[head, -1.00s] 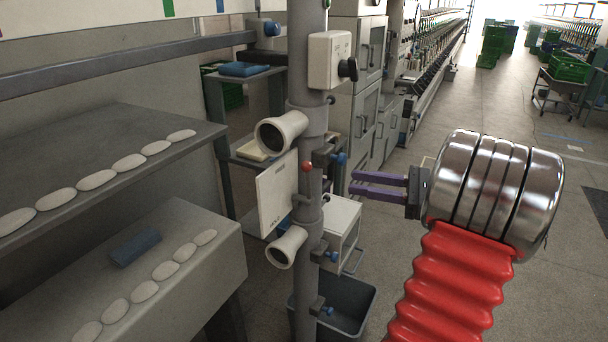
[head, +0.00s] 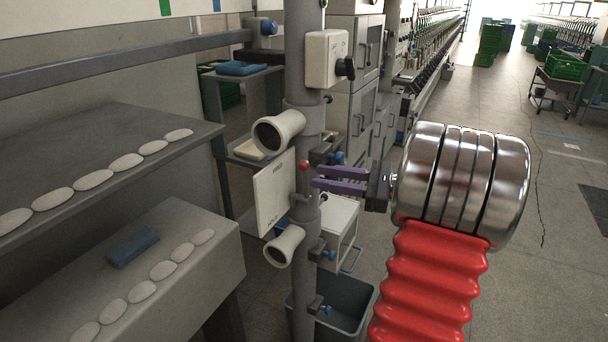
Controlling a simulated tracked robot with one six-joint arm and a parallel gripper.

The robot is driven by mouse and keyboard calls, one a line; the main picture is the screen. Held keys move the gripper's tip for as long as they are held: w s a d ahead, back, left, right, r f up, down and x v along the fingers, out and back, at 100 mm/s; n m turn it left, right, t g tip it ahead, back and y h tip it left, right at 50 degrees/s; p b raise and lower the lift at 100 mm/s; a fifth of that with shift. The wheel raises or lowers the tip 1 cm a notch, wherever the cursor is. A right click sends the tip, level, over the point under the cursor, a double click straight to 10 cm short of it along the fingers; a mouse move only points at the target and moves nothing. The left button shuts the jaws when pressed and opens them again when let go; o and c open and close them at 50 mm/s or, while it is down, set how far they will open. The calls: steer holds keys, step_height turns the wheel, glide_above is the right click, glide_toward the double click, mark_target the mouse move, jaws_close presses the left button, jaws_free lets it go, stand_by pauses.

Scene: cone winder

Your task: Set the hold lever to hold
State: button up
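A small red ball knob (head: 304,165), which looks like the end of the hold lever, sits at the right edge of a white plate (head: 272,194) on the grey post. The plate has small dark lettering that I cannot read. A grey fitting (head: 302,199) shows below the knob, and I cannot tell how the two join. My gripper (head: 316,177) has two purple fingers pointing left, with a gap between them and nothing visibly held. Their tips are just right of and slightly below the knob, overlapping the post in the picture. I cannot tell whether they touch anything.
Two cream funnel-shaped guides sit on the post, one above the plate (head: 279,131) and one below it (head: 285,247). A white box with a black knob (head: 328,59) is higher up. A grey bin (head: 346,306) stands at the foot.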

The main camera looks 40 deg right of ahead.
mark_target(304, 174)
steer(key=x, duration=0.5)
steer(key=shift+w+a, duration=0.2)
steer(key=shift+w, duration=0.1)
steer(key=shift+c, duration=0.6)
jaws_close()
